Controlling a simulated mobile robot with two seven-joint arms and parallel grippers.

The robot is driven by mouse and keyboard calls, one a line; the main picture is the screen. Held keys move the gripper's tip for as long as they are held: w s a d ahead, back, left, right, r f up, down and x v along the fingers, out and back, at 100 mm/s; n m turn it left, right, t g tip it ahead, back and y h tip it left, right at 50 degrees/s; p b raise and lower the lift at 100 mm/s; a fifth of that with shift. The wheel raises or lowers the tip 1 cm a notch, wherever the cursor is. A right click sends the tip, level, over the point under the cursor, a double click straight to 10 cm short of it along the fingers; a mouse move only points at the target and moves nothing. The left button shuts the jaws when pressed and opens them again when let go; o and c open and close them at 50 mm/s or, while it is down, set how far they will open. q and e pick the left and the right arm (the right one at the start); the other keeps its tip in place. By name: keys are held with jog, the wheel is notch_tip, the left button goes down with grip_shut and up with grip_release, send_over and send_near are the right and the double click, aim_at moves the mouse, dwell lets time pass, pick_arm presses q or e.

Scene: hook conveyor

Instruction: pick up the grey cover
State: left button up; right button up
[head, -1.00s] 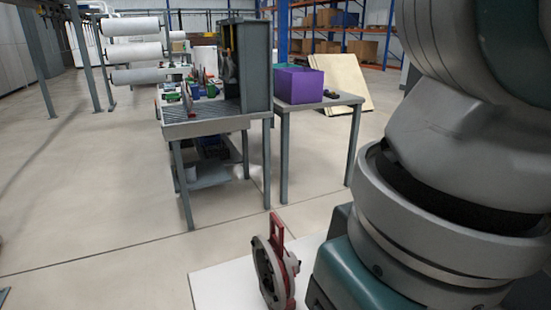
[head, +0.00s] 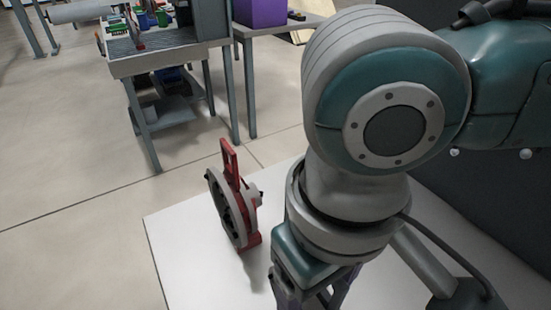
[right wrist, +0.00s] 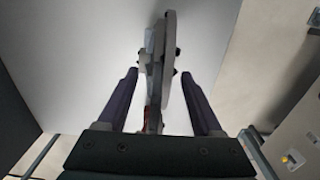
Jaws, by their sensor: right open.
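The grey cover (head: 231,207) is a round grey disc with a red handle and red frame. It stands upright on edge on a white tabletop (head: 187,262). My right gripper (head: 318,292) points down to the right of the cover in the head view; its fingertips are cut off by the lower edge. In the right wrist view the cover (right wrist: 168,62) shows edge-on, lined up between the two spread purple fingers of my right gripper (right wrist: 159,75), which is open. Contact is not visible. My left gripper is not in view.
A grey-legged workbench (head: 172,62) with small coloured items stands beyond the white tabletop. A purple bin (head: 262,12) sits on a side table behind. A dark panel (head: 500,190) borders the tabletop on the right. The tabletop left of the cover is clear.

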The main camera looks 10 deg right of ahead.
jog(key=shift+f, duration=0.1)
jog(key=shift+c, duration=0.4)
grip_shut()
jog(key=shift+w, duration=0.1)
dwell(0.8)
